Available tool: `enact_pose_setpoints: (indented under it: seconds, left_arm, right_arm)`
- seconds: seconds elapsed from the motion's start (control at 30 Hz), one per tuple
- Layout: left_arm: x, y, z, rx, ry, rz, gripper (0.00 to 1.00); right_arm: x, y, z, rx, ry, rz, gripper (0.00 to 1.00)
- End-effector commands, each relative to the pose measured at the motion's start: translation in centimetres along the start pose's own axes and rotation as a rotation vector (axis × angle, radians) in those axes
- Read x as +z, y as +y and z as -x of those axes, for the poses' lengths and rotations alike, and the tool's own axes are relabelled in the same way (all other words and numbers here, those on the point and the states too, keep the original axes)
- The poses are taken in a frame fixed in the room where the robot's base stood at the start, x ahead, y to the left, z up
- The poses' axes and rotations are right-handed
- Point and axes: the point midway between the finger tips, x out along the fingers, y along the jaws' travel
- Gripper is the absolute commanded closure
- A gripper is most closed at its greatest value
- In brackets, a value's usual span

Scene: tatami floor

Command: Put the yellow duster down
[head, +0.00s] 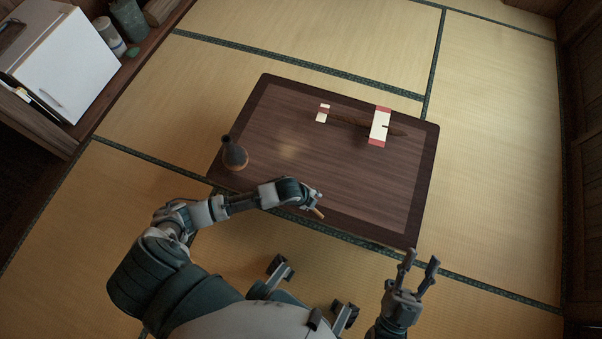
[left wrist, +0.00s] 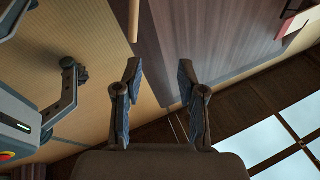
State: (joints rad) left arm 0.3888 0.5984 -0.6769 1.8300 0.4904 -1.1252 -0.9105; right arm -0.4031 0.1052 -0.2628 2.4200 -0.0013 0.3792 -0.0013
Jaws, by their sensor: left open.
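No yellow duster shows clearly in either view. A short orange-brown stick (head: 318,212) shows just beside my left gripper (head: 312,199) at the near edge of the low table. A tan stick (left wrist: 134,20) shows in the left wrist view, beyond the fingertips; it may be the duster's handle, but I cannot tell. My left gripper's fingers stand apart in the left wrist view (left wrist: 158,78), with nothing between them. My right gripper (head: 420,262) is open and empty over the tatami, off the table's near right corner.
The low dark table (head: 300,165) is mostly bare. A dark cone-shaped vase (head: 235,154) stands at its left end. A brown stick-like object (head: 347,119) with a red-and-white paper band (head: 379,126) lies toward the back right. A white cabinet (head: 65,65) stands at upper left.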

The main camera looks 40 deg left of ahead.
Motion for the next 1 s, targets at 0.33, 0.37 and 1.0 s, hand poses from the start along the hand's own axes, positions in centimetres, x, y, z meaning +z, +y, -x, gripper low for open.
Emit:
enact_pose_setpoints:
  seconds: [0.33,0.37,1.0]
  left_arm:
    - [-15.1,-5.9,20.9,-0.824,0.980,0.792,0.60]
    - [-14.7,-5.9,23.2,-0.884,1.048,0.835,0.60]
    - [-11.4,-4.0,35.7,-1.187,1.404,0.936,0.60]
  right_arm:
    - [0.1,0.1,-0.1,0.001,0.000,-0.001,0.60]
    - [0.1,0.1,-0.1,0.001,0.000,-0.001,0.60]
    - [0.1,0.1,-0.1,0.001,0.002,0.000,0.60]
